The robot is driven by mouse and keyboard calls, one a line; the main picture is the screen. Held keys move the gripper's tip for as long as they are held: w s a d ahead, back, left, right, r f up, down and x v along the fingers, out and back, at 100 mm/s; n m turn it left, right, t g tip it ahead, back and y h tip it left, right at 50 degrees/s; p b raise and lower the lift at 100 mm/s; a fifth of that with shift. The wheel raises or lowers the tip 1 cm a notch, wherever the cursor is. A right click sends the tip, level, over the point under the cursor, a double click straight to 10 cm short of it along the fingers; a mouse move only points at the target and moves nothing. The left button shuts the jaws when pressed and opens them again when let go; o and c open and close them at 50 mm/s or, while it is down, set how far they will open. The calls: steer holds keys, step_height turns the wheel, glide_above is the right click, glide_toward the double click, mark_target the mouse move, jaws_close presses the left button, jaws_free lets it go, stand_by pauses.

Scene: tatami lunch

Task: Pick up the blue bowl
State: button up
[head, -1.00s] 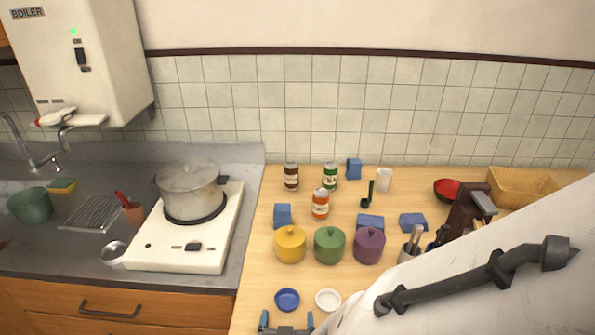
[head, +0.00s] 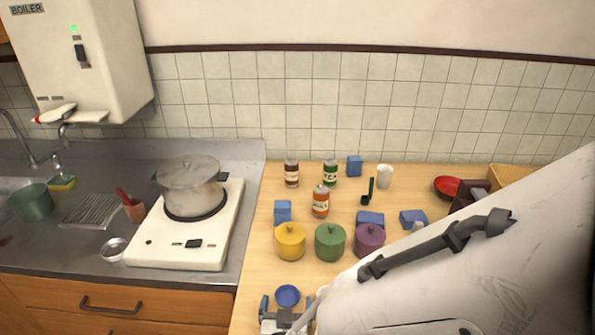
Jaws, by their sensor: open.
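The blue bowl (head: 287,295) is a small, shallow dish at the front of the wooden counter. My gripper (head: 286,307) is at the bottom of the head view, at the near side of the bowl. Its jaws are open, with one finger at the left and one at the right of the bowl's near part. Nothing is held. I cannot tell how high the fingers are above the counter. The rest of the gripper is partly cut off by the frame and covered by my arm.
Yellow (head: 290,243), green (head: 330,242) and purple (head: 369,241) lidded pots stand behind the bowl on the wooden counter (head: 258,270). A stove (head: 150,250) with a steaming pot (head: 190,190) is at the left. My arm covers the right front.

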steer(key=shift+w+f, duration=0.15)
steer(key=shift+w, duration=0.95)
steer(key=c, duration=1)
steer(key=shift+s+d, duration=0.25)
steer(key=shift+s, duration=0.3)
steer(key=s+d, duration=0.2)
steer(key=s, duration=0.3)
steer(key=s+d, duration=0.3)
steer(key=s, duration=0.2)
steer(key=s+d, duration=0.2)
steer(key=s, duration=0.3)
steer(key=shift+d, duration=0.3)
